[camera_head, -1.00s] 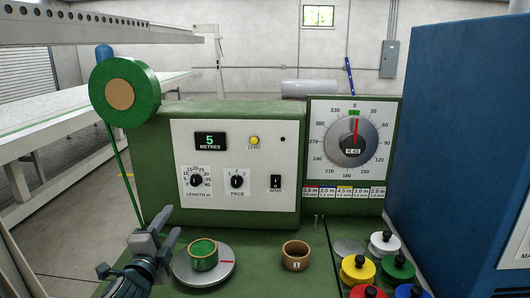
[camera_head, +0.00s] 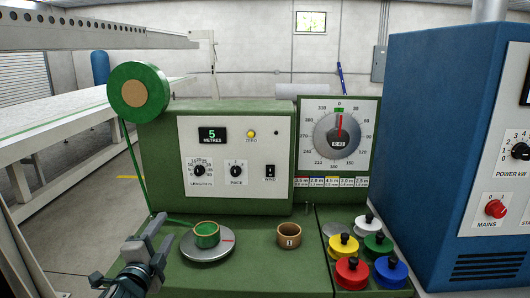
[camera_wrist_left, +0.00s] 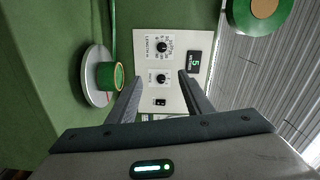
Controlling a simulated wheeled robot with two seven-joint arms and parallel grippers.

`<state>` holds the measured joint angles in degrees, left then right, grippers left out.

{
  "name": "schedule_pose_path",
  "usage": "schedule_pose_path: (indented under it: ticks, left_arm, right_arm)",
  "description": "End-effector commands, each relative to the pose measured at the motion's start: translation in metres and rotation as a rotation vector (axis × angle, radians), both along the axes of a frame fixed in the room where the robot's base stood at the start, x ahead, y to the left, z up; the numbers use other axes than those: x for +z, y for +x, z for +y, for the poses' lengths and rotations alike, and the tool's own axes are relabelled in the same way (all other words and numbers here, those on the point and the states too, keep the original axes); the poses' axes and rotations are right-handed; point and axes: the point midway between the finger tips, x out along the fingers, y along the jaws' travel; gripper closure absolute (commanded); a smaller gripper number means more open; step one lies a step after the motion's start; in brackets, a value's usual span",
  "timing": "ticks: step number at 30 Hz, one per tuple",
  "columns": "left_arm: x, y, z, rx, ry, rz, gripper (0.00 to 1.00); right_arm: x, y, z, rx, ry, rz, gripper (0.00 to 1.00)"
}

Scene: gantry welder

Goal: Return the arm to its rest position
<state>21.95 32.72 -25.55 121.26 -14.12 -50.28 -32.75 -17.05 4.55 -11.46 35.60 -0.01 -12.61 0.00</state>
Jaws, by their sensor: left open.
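My left gripper (camera_head: 143,245) is at the lower left in the head view, raised beside the front left of the green machine (camera_head: 240,185). Its fingers are apart with nothing between them; in the left wrist view the open fingers (camera_wrist_left: 158,98) point toward the white control panel (camera_wrist_left: 180,70). A green-wrapped ring (camera_head: 206,235) sits on a round grey turntable (camera_head: 208,252), right of the gripper and apart from it. The ring also shows in the left wrist view (camera_wrist_left: 109,76). My right gripper is not in view.
A green tape roll (camera_head: 138,92) stands at the upper left, its strip running down past the gripper to the ring. A brown ring (camera_head: 289,236) and several coloured knobbed spools (camera_head: 375,245) stand to the right. A blue cabinet (camera_head: 440,150) rises at the right. A white table (camera_head: 60,130) lies left.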

Motion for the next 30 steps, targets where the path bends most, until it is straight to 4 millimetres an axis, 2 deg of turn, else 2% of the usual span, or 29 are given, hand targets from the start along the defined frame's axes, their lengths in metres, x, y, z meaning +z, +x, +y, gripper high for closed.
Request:
schedule_pose_path:
  ticks: [11, 17, 20, 23, 26, 30]
  left_arm:
    - [-0.047, -0.023, -0.004, 0.026, -0.117, 0.106, 0.54]
    - [-0.09, -0.05, -0.008, 0.06, -0.227, 0.208, 0.54]
    - [-0.119, -0.07, -0.01, 0.091, -0.3, 0.278, 0.54]
    - [-0.155, -0.1, -0.013, 0.134, -0.397, 0.373, 0.54]
    - [-0.198, -0.142, -0.016, 0.2, -0.513, 0.491, 0.54]
    - [-0.251, -0.209, -0.021, 0.314, -0.671, 0.658, 0.54]
  right_arm:
    - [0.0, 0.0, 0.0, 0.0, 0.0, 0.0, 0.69]
    - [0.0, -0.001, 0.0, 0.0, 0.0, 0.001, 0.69]
    - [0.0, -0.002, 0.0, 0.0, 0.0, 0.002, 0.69]
    - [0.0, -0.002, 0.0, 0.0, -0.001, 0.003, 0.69]
    - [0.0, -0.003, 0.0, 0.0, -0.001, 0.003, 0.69]
    - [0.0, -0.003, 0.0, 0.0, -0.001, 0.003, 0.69]
